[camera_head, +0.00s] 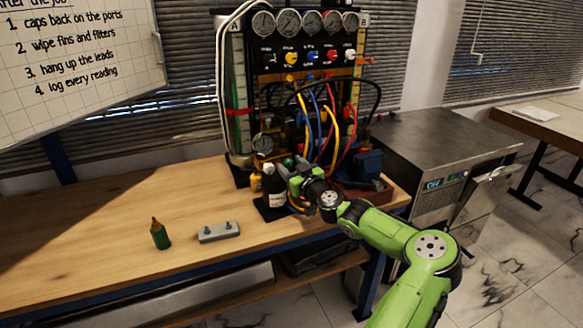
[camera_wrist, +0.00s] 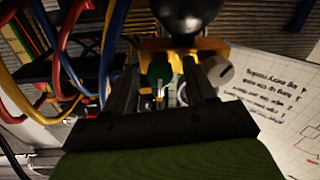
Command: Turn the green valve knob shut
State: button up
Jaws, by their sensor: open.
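The green valve knob (camera_wrist: 159,69) shows in the wrist view between the two dark fingers of my gripper (camera_wrist: 163,77), in front of a brass-coloured body. In the head view a small green spot, apparently the knob (camera_head: 289,162), sits low on the gauge rig (camera_head: 307,75). My gripper (camera_head: 302,177) reaches in close to it from the right. The jaws are open, with one finger on either side of the knob. I cannot tell whether either finger touches it. The arm hides part of the rig's lower front.
A dark bottle with a white label (camera_head: 275,188) stands just left of my gripper. Coloured hoses (camera_head: 327,125) hang close above it. A round gauge (camera_head: 263,143) is on the rig.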

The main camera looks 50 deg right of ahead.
grip_shut()
dwell(0.3)
jog(key=shift+m, duration=0.3)
jog(key=m, duration=0.3)
jog(key=shift+p, duration=0.3)
jog(key=m+p, duration=0.1)
jog(key=m, duration=0.4)
jog(key=shift+p, duration=0.3)
jog(key=m+p, duration=0.3)
jog(key=m, duration=0.2)
jog(key=shift+r, duration=0.1)
jog(key=shift+m+p, duration=1)
jog(key=shift+m, duration=1.1)
